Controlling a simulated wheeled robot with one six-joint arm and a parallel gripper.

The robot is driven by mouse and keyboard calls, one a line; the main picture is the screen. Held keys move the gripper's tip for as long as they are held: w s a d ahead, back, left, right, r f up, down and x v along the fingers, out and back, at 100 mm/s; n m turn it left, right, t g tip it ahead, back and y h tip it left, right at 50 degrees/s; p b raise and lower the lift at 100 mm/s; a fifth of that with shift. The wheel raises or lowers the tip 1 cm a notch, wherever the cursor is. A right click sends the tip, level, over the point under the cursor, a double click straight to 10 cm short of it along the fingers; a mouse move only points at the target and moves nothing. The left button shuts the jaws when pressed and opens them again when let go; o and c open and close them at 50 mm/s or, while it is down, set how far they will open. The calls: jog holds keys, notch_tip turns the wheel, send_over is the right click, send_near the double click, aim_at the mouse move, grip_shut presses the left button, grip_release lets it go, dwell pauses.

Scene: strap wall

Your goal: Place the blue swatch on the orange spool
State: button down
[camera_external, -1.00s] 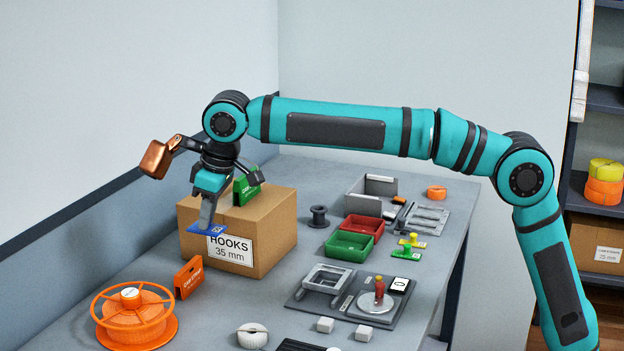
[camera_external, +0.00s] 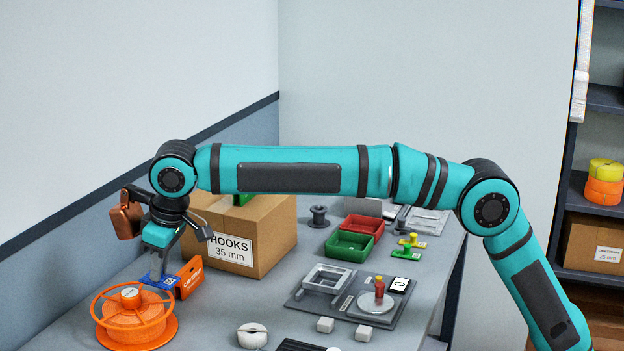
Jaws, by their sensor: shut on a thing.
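The blue swatch (camera_external: 153,283) is flat and small, held in my gripper (camera_external: 163,274). My gripper points down and is shut on the swatch. The orange spool (camera_external: 134,320) stands on the bench at the lower left, with an open wire-like top rim and a pale hub. The swatch is close to the back right of the spool's rim in the picture. I cannot tell whether it touches the spool or hangs above it.
A cardboard box (camera_external: 274,239) labelled HOOKS stands behind the gripper. Some bare bench shows between the spool and the scale plate.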

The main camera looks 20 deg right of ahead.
aim_at(165, 279)
jog(key=shift+f, duration=2.7)
jog(key=shift+f, duration=0.1)
jog(key=c, duration=1.4)
grip_release()
jog(key=shift+o, duration=0.2)
jog(key=v, duration=1.1)
jog(key=shift+s+d+r, duration=0.1)
jog(key=shift+d+r, duration=0.05)
jog(key=shift+r, duration=0.1)
jog(key=shift+d+r, duration=0.1)
jog(key=shift+r, duration=0.2)
